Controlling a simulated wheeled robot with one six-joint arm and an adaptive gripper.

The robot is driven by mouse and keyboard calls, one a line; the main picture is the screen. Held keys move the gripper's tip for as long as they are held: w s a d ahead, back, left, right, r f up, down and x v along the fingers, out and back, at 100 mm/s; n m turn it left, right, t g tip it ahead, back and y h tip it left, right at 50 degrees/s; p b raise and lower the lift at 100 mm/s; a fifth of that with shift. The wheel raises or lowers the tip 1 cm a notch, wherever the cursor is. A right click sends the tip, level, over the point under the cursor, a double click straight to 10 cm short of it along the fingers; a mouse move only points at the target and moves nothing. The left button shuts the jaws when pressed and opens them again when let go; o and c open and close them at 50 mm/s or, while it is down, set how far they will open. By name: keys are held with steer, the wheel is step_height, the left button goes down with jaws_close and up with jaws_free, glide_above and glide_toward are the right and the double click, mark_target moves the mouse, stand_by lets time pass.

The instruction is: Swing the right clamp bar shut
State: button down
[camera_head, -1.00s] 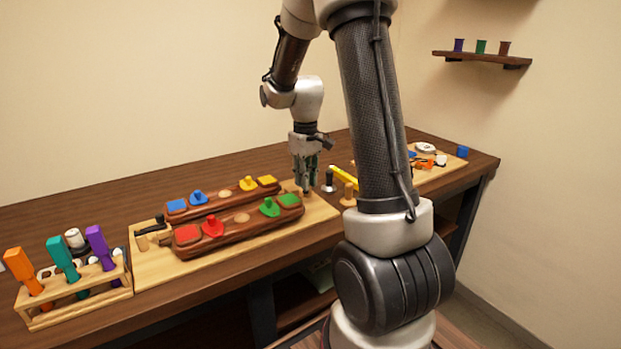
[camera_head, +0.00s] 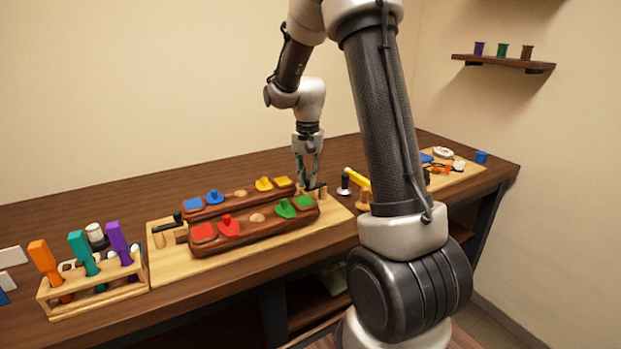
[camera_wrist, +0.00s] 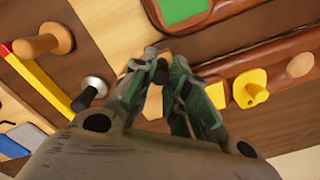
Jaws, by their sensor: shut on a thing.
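My gripper (camera_head: 307,186) is low over the right end of the pale wooden board (camera_head: 335,214). In the wrist view its green-padded fingers (camera_wrist: 160,60) are close together on a small part at their tips, largely hidden by them. It appears to be the right clamp bar, whose wooden part (camera_head: 319,191) shows beside the fingertips in the head view. Two dark wooden saddle pieces (camera_head: 250,233) lie side by side on the board, with red, green, blue and yellow parts on them. The dark left clamp bar (camera_head: 166,227) is at the board's left end.
A wooden rack (camera_head: 95,294) with orange, teal and purple-handled tools stands at the left. A dark knob (camera_head: 344,186) and a yellow bar (camera_head: 357,180) are right of the board. Another small board (camera_head: 462,175) with parts lies farther right.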

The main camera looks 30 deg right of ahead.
steer(key=shift+w+m, duration=0.3)
steer(key=shift+m, duration=0.2)
steer(key=c, duration=1.3)
jaws_free()
steer(key=shift+c, duration=0.2)
steer(key=shift+r, duration=0.1)
step_height(320, 180, up, 12)
